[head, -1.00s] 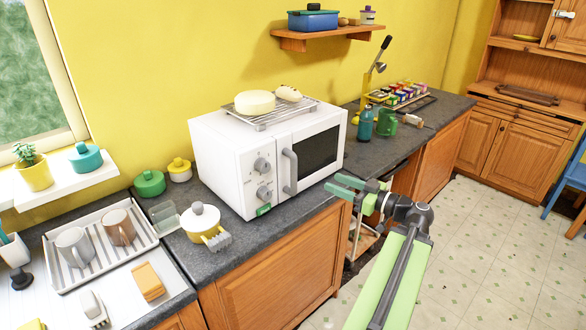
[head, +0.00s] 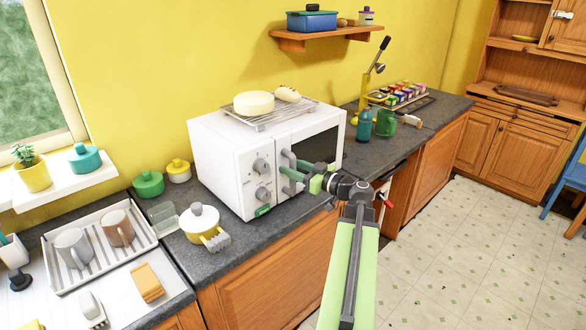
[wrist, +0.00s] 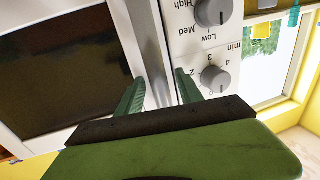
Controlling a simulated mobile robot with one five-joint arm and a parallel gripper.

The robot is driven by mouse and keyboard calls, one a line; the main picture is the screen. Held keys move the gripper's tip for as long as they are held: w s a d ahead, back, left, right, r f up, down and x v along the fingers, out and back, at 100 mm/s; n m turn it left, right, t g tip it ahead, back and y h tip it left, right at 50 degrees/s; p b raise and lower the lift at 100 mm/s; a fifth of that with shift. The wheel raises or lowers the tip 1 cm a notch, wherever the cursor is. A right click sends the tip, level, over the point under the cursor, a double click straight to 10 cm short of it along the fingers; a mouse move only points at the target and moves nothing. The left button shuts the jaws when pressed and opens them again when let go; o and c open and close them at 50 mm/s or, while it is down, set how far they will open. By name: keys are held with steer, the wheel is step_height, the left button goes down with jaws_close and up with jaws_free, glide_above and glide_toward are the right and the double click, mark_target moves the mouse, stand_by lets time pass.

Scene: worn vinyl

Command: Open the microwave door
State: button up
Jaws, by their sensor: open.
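The white microwave (head: 232,160) stands on the dark counter, its dark-windowed door (head: 318,146) closed. Its grey upright handle (head: 286,157) sits between the door and the knob panel. My gripper (head: 288,168) is at the handle, partly covering it. In the wrist view my gripper (wrist: 160,74) is open, with the handle (wrist: 150,45) lying between its two green fingers. Whether a finger touches the handle cannot be told. The wrist view also shows the door window (wrist: 60,65) on the left and the knobs (wrist: 215,78) on the right.
A rack (head: 272,116) with a round cheese-like item and a loaf lies on top of the microwave. A yellow pot (head: 204,226) stands near its front left. Bottles (head: 365,125) stand on the counter to the right. The floor (head: 450,255) at right is clear.

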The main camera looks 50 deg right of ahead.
jaws_close()
stand_by(1.4)
